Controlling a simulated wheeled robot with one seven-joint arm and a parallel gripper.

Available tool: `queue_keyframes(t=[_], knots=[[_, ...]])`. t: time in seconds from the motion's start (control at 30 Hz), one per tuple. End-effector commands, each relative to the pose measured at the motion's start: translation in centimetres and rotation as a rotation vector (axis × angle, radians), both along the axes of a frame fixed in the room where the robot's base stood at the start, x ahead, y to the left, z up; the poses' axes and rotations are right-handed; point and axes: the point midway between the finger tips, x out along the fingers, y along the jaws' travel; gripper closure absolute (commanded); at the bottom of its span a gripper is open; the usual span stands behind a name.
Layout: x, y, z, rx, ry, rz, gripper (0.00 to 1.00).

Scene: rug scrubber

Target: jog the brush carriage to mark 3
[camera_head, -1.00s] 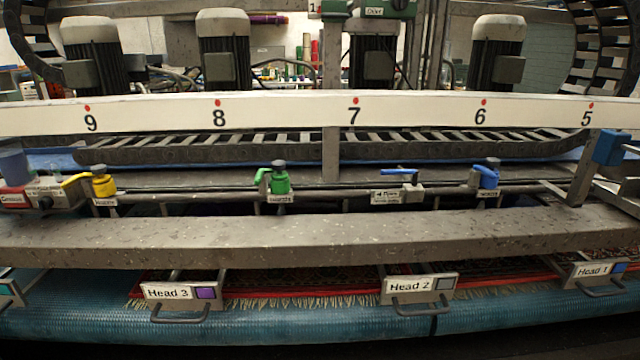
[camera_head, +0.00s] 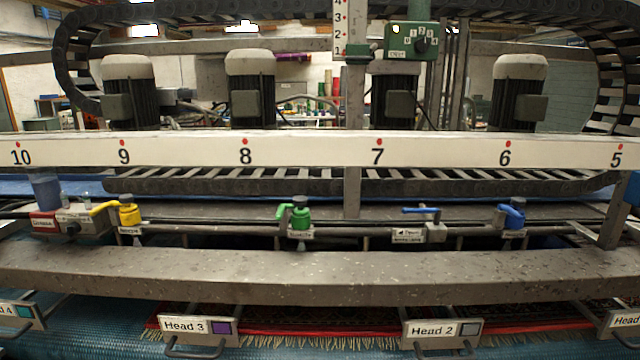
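The brush carriage spans the view, with several white-capped motors, among them one (camera_head: 251,88) behind the 8 mark and one (camera_head: 518,90) near the 6. In front runs a white mark rail (camera_head: 310,150) with red dots, reading 10 at the left to 5 at the right; mark 3 is out of view. My gripper is not in view.
A grey beam (camera_head: 320,275) crosses the front. Behind it sit yellow (camera_head: 129,215), green (camera_head: 300,217) and blue (camera_head: 512,216) valves. Below are handled plates Head 3 (camera_head: 184,327) and Head 2 (camera_head: 432,330) over a red rug (camera_head: 300,328). A cable chain (camera_head: 300,12) loops above.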

Motion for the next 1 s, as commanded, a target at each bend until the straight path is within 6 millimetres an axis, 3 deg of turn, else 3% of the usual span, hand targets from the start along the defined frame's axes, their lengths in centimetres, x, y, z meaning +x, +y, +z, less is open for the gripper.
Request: queue_keyframes(t=[0.03,0.27,1.0], knots=[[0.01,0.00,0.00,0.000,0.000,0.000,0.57],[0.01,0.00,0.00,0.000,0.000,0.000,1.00],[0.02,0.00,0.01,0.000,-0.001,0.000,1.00]])
